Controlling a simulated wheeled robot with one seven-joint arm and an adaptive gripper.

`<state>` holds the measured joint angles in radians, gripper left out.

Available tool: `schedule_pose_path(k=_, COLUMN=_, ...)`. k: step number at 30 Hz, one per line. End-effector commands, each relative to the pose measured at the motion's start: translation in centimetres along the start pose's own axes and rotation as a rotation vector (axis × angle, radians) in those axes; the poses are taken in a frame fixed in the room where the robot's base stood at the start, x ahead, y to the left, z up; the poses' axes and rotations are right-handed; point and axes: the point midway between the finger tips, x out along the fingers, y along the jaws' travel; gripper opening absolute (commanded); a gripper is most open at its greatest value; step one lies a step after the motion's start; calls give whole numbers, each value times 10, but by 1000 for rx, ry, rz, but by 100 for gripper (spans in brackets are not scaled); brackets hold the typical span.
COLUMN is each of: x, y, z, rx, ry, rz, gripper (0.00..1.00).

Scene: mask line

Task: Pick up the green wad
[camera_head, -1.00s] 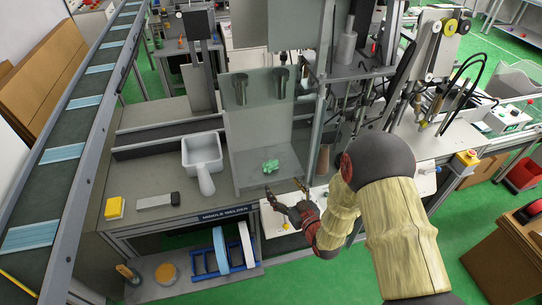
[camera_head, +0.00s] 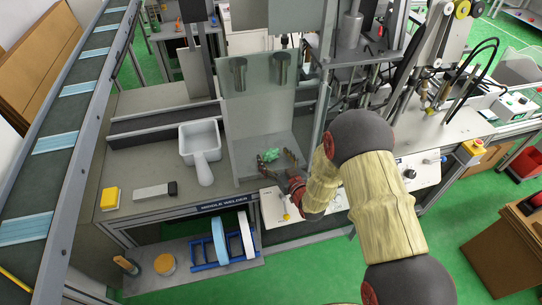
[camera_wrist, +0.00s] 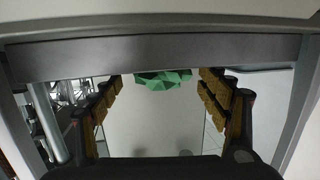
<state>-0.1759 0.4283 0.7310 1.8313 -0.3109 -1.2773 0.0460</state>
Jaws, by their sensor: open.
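The green wad (camera_head: 269,155) is a small crumpled lump on the grey plate (camera_head: 248,168) of the middle welder, under a clear guard panel. My gripper (camera_head: 276,157) reaches in low from the front right, its fingers spread close to the wad. In the wrist view the wad (camera_wrist: 163,79) lies ahead, between and beyond the two open fingers (camera_wrist: 160,95), nearer the top of the picture. The gripper is empty. In the wrist view a dark bar hides part of the wad's upper side.
A clear panel (camera_head: 243,110) stands above the plate, with a metal post at its right. The conveyor (camera_head: 60,137) runs along the far left.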

Motion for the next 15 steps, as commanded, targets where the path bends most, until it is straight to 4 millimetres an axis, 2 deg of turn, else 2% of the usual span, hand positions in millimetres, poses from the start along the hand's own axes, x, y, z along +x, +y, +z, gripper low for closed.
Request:
schedule_pose_path(k=5, x=0, y=0, z=0, rx=0, ry=-1, rz=0, gripper=76)
schedule_pose_path(k=15, x=0, y=0, z=0, rx=0, ry=-1, rz=0, gripper=56)
